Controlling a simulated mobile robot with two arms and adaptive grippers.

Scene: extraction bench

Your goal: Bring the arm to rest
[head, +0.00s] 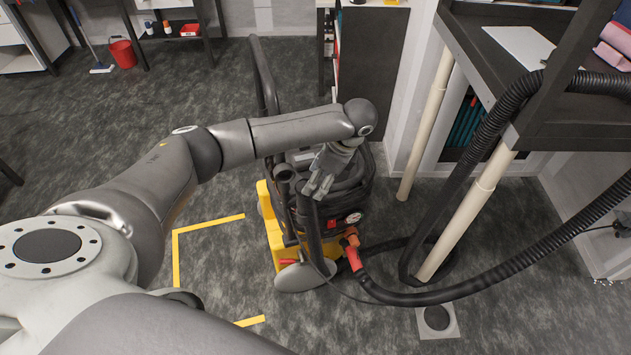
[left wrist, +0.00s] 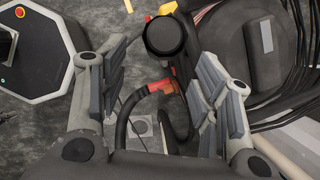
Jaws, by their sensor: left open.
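My left arm reaches in from the left in the head view, stretched out over the floor. My left gripper (head: 322,184) points down at the yellow and black extraction machine (head: 289,245). In the left wrist view the gripper (left wrist: 160,75) is open, its two fingers wide apart. A black round tube end (left wrist: 165,36) shows between and beyond the fingers. I cannot tell whether the gripper touches it. The machine's orange-red hose connector (left wrist: 165,87) lies below the tube end. My right gripper is not in view.
A thick black hose (head: 455,295) runs from the machine to the right. Yellow tape (head: 208,223) marks the floor left of the machine. A red bucket (head: 123,53) stands at the back left; open floor lies between.

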